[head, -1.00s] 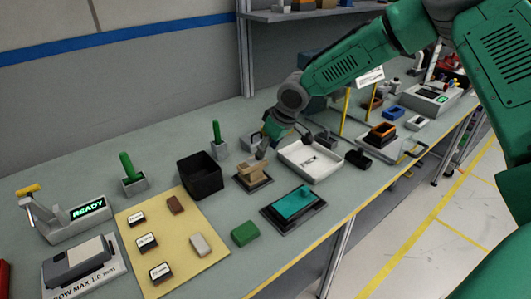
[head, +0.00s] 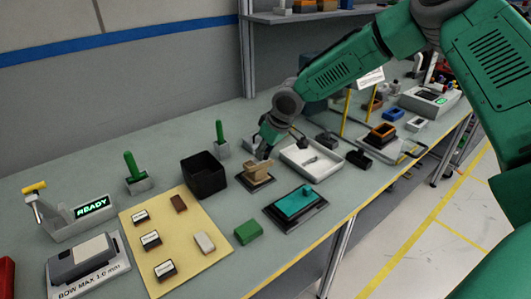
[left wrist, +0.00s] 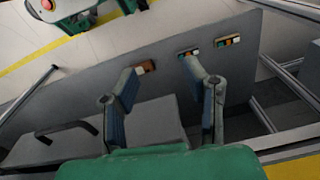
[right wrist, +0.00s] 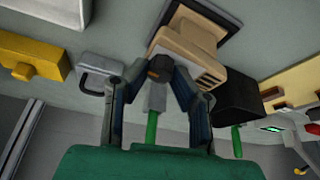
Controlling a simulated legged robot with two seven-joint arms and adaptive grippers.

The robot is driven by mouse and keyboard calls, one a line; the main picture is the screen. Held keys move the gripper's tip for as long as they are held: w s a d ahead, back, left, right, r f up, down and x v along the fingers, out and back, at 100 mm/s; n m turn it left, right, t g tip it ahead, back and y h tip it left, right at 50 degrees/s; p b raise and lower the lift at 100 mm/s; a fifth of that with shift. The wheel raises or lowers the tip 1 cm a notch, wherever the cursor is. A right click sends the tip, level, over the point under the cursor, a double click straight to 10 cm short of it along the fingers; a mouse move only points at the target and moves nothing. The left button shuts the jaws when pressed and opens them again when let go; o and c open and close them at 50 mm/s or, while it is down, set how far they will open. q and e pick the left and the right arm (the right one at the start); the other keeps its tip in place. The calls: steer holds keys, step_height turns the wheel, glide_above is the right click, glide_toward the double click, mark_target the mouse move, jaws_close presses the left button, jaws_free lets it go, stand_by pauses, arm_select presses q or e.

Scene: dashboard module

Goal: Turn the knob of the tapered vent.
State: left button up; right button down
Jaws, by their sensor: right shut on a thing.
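The tapered vent (head: 256,174) is a tan block on a dark square base, near the middle of the bench in the head view. It also shows at the top of the right wrist view (right wrist: 198,48). Its small dark knob (right wrist: 160,68) sits between the fingertips of my right gripper (right wrist: 159,72), which is shut on it. In the head view my right gripper (head: 265,150) reaches the vent from behind, and the knob is too small to make out there.
A black bin (head: 204,176) stands left of the vent and a white tray (head: 318,172) right of it. A teal part on a dark plate (head: 296,206) lies in front. Green-handled tools (head: 221,138) stand behind.

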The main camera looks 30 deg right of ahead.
steer(key=shift+s+a+f, duration=0.1)
steer(key=shift+a, duration=0.75)
steer(key=shift+d+f, duration=0.15)
steer(key=shift+d, duration=0.55)
steer(key=shift+a+m+b, duration=0.35)
steer(key=shift+a+m, duration=0.05)
steer(key=shift+a, duration=0.05)
steer(key=shift+h, duration=0.3)
steer(key=m+h+b, duration=0.1)
steer(key=m+b, duration=0.1)
steer(key=shift+d+m, duration=0.2)
steer(key=shift+m, duration=0.2)
steer(key=shift+a+m+h+b, duration=0.15)
steer(key=shift+m+h+b, duration=0.3)
steer(key=shift+m, duration=0.75)
arm_select(q)
steer(key=f, duration=0.2)
steer(key=a+f, duration=0.1)
steer(key=f, duration=0.1)
steer(key=shift+w, duration=0.15)
steer(key=shift+d, duration=0.1)
arm_select(e)
steer(key=shift+m, duration=0.3)
